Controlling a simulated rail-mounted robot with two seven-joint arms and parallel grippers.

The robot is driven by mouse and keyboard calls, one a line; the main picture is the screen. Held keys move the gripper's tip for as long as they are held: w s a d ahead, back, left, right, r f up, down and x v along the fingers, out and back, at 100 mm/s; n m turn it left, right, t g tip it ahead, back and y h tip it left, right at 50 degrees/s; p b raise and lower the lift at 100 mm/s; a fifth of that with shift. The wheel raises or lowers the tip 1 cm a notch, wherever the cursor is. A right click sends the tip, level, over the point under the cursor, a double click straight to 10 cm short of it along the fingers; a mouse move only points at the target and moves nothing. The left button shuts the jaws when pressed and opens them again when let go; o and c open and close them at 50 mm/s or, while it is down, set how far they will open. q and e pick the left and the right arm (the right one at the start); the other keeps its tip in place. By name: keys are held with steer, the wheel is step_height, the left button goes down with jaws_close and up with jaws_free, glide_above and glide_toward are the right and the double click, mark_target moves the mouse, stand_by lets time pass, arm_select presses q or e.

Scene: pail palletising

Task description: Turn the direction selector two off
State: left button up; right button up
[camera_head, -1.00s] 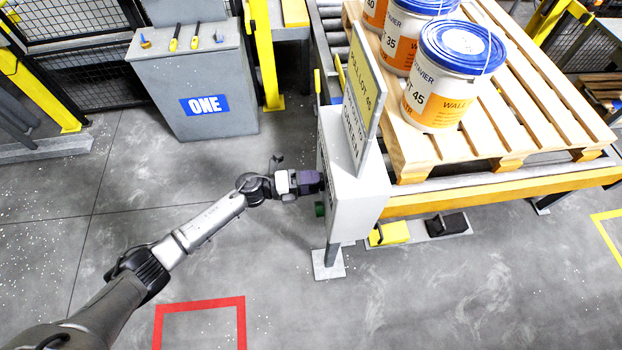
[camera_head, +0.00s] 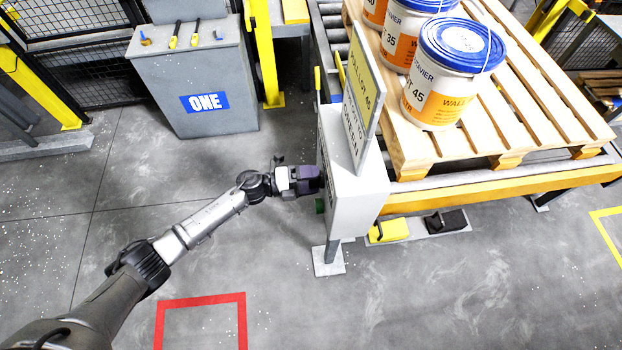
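The control box (camera_head: 358,206) is a light grey cabinet on a post at the end of the roller conveyor, with a sign board on top. My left gripper (camera_head: 320,180) is at the box's left face, its dark fingertips against or very close to that face. Whatever it meets there is hidden by the gripper and the angle, so I cannot tell whether it grips anything. A green part (camera_head: 320,206) shows on the same face just below the gripper. No direction selector can be made out. My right gripper is out of view.
A grey cabinet marked ONE (camera_head: 205,104), with small levers on top, stands at the back left. A wooden pallet (camera_head: 520,110) with white, blue-lidded pails (camera_head: 446,95) lies on the conveyor. Yellow and black pedals (camera_head: 388,231) sit on the floor beside the box. Floor at left is clear.

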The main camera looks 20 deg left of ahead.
arm_select(q)
steer(key=shift+o, duration=1.2)
steer(key=b+v, duration=0.2)
steer(key=v, duration=1.1)
steer(key=shift+s+a, duration=0.25)
steer(key=shift+a, duration=0.05)
